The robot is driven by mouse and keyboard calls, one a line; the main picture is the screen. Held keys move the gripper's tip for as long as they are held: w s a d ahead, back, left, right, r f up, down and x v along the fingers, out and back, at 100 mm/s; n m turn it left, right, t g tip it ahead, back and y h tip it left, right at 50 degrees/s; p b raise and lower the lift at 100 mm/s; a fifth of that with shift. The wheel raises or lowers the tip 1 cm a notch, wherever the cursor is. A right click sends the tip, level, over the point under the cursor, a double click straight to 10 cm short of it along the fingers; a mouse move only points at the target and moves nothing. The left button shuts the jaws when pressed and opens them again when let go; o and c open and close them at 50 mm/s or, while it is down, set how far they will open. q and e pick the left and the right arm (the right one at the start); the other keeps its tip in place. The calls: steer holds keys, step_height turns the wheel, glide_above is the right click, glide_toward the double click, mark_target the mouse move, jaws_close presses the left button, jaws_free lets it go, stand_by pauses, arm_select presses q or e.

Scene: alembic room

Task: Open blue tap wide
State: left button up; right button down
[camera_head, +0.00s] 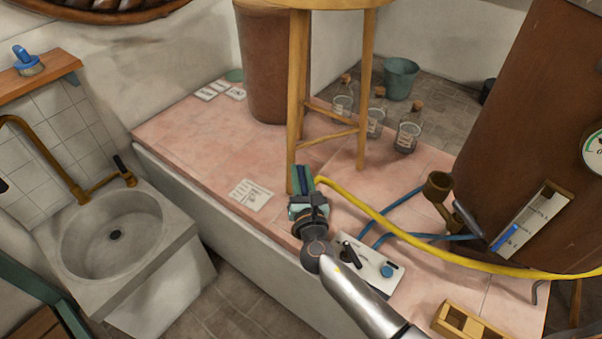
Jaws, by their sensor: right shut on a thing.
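The white panel (360,263) on the pink platform carries a small round blue knob (388,271), which looks like the blue tap. A black lever (349,251) stands on the panel to its left. How far the tap is open cannot be told. My right gripper (304,182) is just beyond the panel, up and left of the blue knob and apart from it. Its jaws appear shut on the end of a yellow hose (374,212), though the grip is partly hidden. My right forearm crosses the panel's near left side. My left gripper is not in view.
A wooden stool (297,90) stands close behind my right gripper. Blue hoses (405,200) and the yellow hose run toward a brown tank (530,110) at right. A wooden box (465,325) sits at the front. A stone basin (105,235) is at left.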

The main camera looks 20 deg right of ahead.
steer(key=c, duration=0.8)
jaws_free()
steer(key=shift+o, duration=0.2)
